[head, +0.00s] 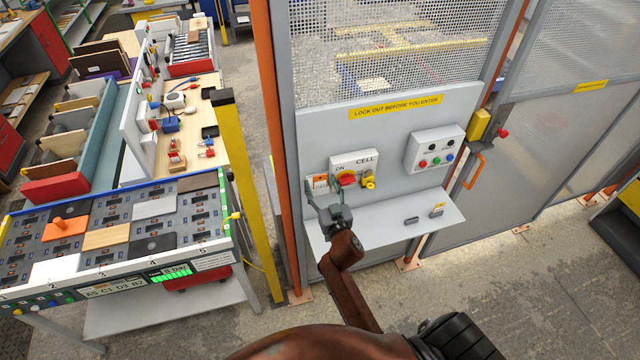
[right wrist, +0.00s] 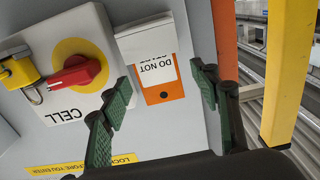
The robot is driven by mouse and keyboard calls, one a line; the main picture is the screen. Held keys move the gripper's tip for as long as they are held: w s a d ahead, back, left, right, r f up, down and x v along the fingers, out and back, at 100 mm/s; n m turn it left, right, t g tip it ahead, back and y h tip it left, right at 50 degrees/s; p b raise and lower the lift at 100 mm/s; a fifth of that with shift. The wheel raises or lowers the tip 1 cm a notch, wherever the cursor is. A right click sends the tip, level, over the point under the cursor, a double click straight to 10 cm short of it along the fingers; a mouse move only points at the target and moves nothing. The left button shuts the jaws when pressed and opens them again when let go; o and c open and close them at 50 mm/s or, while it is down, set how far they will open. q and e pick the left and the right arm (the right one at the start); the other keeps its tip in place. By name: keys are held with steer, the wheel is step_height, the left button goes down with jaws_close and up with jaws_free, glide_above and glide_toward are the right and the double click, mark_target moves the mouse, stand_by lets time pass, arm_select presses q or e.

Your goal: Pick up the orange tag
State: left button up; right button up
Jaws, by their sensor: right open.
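The orange tag (head: 320,181) is on the grey panel, left of the white CELL switch box (head: 354,165). In the right wrist view the tag (right wrist: 163,92) is orange with a white label reading DO NOT, upside down, and a dark hole. A white piece at the top of that view covers or adjoins its far end. My right gripper (head: 320,198) is open in front of the tag. In the right wrist view its green-padded fingers (right wrist: 160,95) stand on either side of the tag, apart from it. My left gripper is not in view.
A red rotary switch (right wrist: 77,77) on yellow and a yellow padlock (right wrist: 18,72) sit close beside the tag. A grey shelf (head: 380,232) juts out below. An orange post (head: 270,110) and yellow post (head: 247,190) stand left. A workbench (head: 110,240) is further left.

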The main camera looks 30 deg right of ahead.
mark_target(321, 179)
steer(key=shift+c, duration=0.6)
steer(key=c, duration=0.8)
steer(key=shift+r, duration=0.5)
step_height(321, 179, up, 2)
steer(key=shift+r, duration=0.15)
steer(key=s+d+r, duration=0.6)
steer(key=s+r, duration=0.5)
steer(key=s, duration=0.1)
steer(key=shift+s+d, duration=0.2)
steer(key=shift+s, duration=0.05)
